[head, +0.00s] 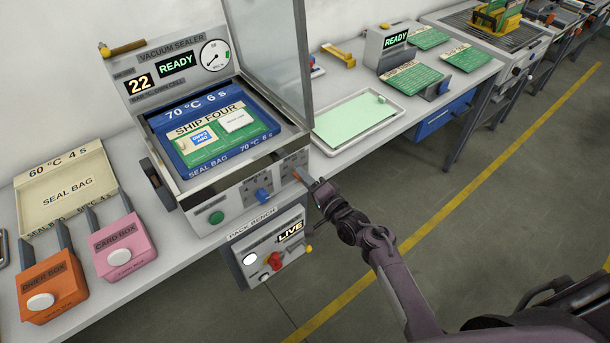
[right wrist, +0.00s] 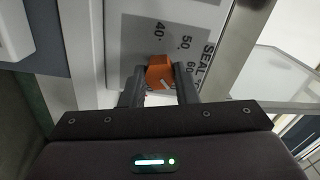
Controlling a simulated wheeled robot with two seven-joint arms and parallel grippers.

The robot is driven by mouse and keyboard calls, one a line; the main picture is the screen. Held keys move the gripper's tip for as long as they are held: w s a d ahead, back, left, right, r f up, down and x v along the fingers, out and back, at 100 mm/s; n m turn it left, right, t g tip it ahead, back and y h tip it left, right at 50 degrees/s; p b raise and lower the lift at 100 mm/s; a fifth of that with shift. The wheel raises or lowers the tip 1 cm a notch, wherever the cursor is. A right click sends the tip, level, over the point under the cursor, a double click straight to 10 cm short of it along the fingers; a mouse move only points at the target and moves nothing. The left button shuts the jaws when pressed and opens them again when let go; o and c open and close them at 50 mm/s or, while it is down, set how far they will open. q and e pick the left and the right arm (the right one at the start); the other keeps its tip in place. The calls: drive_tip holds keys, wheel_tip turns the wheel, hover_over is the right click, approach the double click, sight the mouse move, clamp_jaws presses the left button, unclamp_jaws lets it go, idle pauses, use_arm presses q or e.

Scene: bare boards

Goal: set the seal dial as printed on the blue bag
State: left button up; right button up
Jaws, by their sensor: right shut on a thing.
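The blue bag (head: 165,148) lies in the open vacuum sealer (head: 165,85) and is printed "70 °C 6 s". A green board marked "SHIP FOUR" lies on it. The orange seal dial (head: 297,175) is on the sealer's front panel. In the right wrist view the dial (right wrist: 160,72) sits between both fingers, beside a scale with 40, 50 and 60 visible; its white mark is partly visible, its exact setting unclear. My right gripper (right wrist: 160,92) is shut on the dial; it also shows in the head view (head: 303,181). My left gripper is not in view.
A blue knob (head: 262,195) and a green button (head: 216,217) share the front panel. Below hangs a control box (head: 270,250) marked "LIVE". A cream bag (head: 65,187) reads "60 °C 4 s". A pale green tray (head: 318,143) lies right of the sealer. The sealer's clear lid stands raised.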

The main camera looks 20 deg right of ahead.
drive_tip(key=shift+m, duration=0.5)
drive_tip(key=o, duration=1)
drive_tip(key=v, duration=0.7)
drive_tip(key=shift+s+d+b, duration=0.15)
drive_tip(key=shift+s+b, duration=0.15)
drive_tip(key=shift+s, duration=0.05)
